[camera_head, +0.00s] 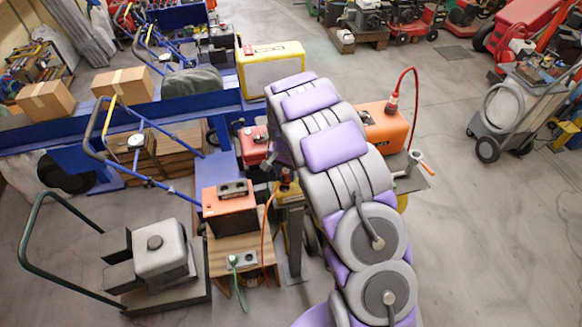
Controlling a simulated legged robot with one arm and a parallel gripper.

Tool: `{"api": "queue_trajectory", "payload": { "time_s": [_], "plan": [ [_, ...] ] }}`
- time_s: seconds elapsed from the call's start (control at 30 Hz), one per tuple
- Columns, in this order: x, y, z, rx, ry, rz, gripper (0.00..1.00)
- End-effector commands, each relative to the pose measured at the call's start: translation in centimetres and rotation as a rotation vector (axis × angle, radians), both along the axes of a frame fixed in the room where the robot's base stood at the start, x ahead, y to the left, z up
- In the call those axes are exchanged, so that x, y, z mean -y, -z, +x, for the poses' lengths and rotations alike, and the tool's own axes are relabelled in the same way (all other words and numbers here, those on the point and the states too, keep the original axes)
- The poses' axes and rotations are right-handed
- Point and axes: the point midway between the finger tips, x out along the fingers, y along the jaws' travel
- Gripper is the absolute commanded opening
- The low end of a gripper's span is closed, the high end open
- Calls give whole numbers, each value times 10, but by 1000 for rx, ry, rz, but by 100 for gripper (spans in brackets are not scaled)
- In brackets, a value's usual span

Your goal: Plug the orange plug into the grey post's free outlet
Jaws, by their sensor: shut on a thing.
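My purple and grey arm crosses the middle of the view and hides my gripper. A small orange and dark piece, which looks like the orange plug (285,184), shows at the arm's left edge, just above the top of the grey post (294,240). An orange cord (264,240) curves down from it toward the stool. I cannot tell whether the plug touches the post. The post's outlets are not clear from here.
An orange box (230,212) stands beside the post, and a white outlet box (242,261) with a green plug sits on a low wooden stool (262,246). At right, an orange machine (384,128) carries a red cord (414,90). A grey-engined cart (160,255) stands at left. Open floor lies right.

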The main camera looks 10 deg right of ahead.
Motion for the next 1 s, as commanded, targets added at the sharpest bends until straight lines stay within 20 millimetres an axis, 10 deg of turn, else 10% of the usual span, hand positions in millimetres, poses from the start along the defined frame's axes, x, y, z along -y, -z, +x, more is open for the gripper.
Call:
{"api": "queue_trajectory", "payload": {
  "time_s": [1.0],
  "plan": [
    [19,5,-1,1,-2,3,13]
  ]
}}
